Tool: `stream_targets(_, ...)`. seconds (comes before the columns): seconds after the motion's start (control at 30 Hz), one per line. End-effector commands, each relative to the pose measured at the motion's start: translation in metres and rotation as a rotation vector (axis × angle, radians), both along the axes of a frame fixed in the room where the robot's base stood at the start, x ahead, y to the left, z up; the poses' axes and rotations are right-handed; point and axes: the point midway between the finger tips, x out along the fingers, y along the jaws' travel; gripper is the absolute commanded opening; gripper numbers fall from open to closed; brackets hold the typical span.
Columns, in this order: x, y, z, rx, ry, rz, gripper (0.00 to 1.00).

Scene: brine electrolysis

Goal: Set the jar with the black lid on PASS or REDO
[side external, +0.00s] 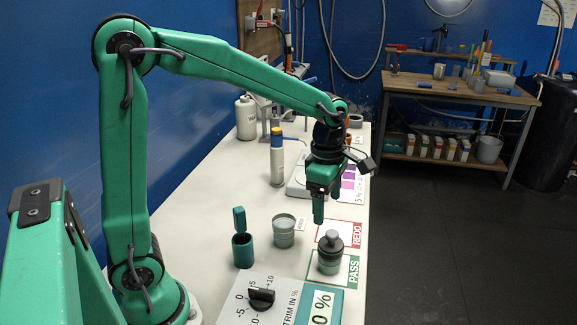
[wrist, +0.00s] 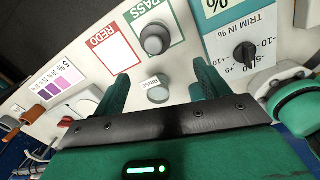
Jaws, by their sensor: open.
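The jar with the black lid (side external: 330,254) stands upright inside the green-bordered PASS square (side external: 354,271). In the wrist view the jar (wrist: 155,40) is seen from above, within the PASS border. The red-bordered REDO square (side external: 323,230) lies behind it and is empty; it also shows empty in the wrist view (wrist: 113,54). My gripper (side external: 325,208) is above the bench, up and behind the jar, apart from it. Its fingers (wrist: 161,82) are spread with nothing held between them.
A pale green rinse cup (side external: 284,232) and a dark teal holder (side external: 242,249) stand left of the squares. The trim panel with a black knob (side external: 261,298) is in front.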

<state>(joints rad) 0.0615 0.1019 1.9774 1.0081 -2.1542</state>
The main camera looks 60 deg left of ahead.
Motion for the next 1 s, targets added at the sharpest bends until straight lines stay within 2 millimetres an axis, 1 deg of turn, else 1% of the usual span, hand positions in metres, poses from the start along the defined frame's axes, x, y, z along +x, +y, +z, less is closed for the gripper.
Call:
stream_targets(0.03, -0.005, 0.001, 0.006, 0.002, -0.017, -0.056, 0.75)
stream_targets(0.2, -0.022, 0.005, 0.022, 0.022, -0.066, -0.287, 0.75)
stream_targets(0.5, -0.055, 0.01, 0.045, 0.086, -0.151, -0.696, 0.75)
stream_targets(0.73, -0.081, 0.014, 0.057, 0.161, -0.205, -1.006, 0.75)
stream_targets(1.0, -0.111, 0.018, 0.065, 0.278, -0.254, -1.365, 0.75)
